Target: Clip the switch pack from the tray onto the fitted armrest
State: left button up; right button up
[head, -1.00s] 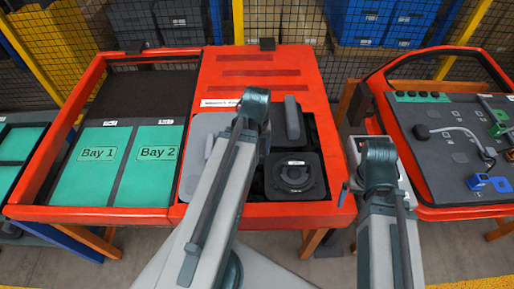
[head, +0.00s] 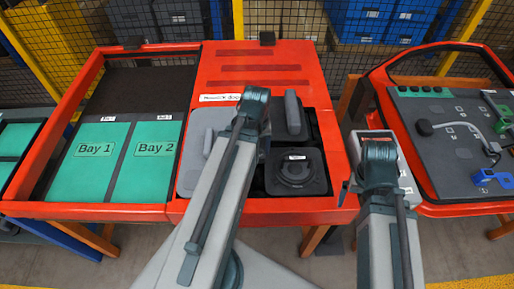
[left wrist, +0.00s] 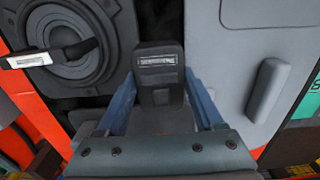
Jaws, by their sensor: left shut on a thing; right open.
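The switch pack appears to be the dark block with a pale label (left wrist: 158,62) in the left wrist view. My left gripper (left wrist: 158,100) is shut on it, with a blue finger on each side. In the head view my left arm hides this gripper and block. The tray (head: 318,205) is the red-rimmed one under that arm. My right gripper (head: 346,192) is open by the tray's right front corner; only a dark finger shows. I cannot make out a fitted armrest for certain.
The tray holds a round dark speaker (head: 297,172), an upright grey bar (head: 293,115) and a light grey panel (head: 205,140). Green Bay 1 (head: 95,170) and Bay 2 (head: 150,175) pads lie left. A red-framed board (head: 455,195) with small parts stands right.

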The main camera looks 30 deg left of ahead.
pick_arm(q)
jog(key=shift+w+a, duration=0.1)
jog(key=shift+w, duration=0.15)
jog(key=shift+w+a, duration=1.25)
jog(key=shift+w, duration=1.05)
jog(key=shift+w+a, duration=1.3)
jog(key=shift+w, duration=1)
jog(key=shift+w+a, duration=1.25)
jog(key=shift+w, duration=1.05)
jog(key=shift+w, duration=0.1)
jog(key=shift+f, duration=0.2)
jog(key=shift+f+b, duration=0.85)
jog(key=shift+b, duration=0.25)
jog(key=shift+s+d+f+b, duration=0.1)
jog(key=shift+s+f+b, duration=0.15)
jog(key=shift+b, duration=0.15)
